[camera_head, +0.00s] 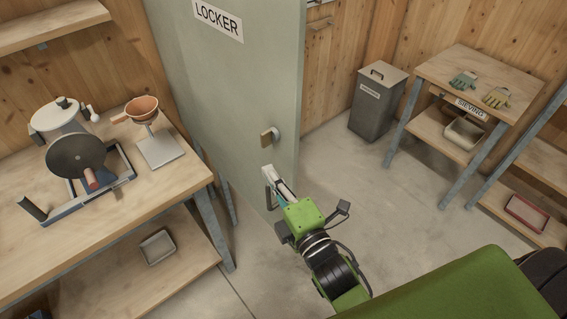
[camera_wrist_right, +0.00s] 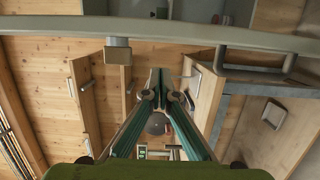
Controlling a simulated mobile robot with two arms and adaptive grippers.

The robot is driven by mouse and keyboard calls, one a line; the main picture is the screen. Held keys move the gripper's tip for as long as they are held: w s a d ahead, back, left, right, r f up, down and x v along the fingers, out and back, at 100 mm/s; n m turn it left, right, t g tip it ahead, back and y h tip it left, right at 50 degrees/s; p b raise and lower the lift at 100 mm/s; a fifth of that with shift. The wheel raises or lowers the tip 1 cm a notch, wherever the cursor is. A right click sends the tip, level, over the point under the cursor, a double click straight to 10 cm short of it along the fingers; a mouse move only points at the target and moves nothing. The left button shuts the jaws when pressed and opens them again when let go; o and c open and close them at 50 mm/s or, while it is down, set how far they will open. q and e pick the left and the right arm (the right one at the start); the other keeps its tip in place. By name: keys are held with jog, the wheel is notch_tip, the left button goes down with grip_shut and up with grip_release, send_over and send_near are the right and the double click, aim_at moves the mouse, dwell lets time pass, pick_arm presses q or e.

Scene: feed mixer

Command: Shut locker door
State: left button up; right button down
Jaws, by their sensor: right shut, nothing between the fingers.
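The grey-green locker door (camera_head: 215,85) with its LOCKER label stands in the middle of the head view and appears open, its free edge facing right. A brass-coloured latch piece (camera_head: 266,138) sits near that edge, with a bar handle (camera_head: 270,196) below it. My right gripper (camera_head: 268,173) is shut and empty, its tips close to the door face between latch and handle; contact cannot be told. In the right wrist view the shut fingers (camera_wrist_right: 158,76) point toward the door (camera_wrist_right: 200,31), with the latch piece (camera_wrist_right: 118,50) left and the handle (camera_wrist_right: 255,68) right. My left gripper is out of view.
A wooden bench (camera_head: 120,240) with a grinder-like machine (camera_head: 80,150) and a funnel stand (camera_head: 160,148) is at left. A grey bin (camera_head: 377,105) and a sieving table (camera_head: 440,70) with gloves stand at back right. The concrete floor (camera_head: 345,165) between is clear.

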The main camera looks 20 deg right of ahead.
aim_at(285, 169)
jog(key=d, duration=0.1)
jog(key=w+d, duration=0.1)
jog(key=d, duration=0.1)
jog(key=shift+d+p, duration=0.15)
jog(key=shift+p, duration=0.25)
jog(key=shift+d, duration=0.15)
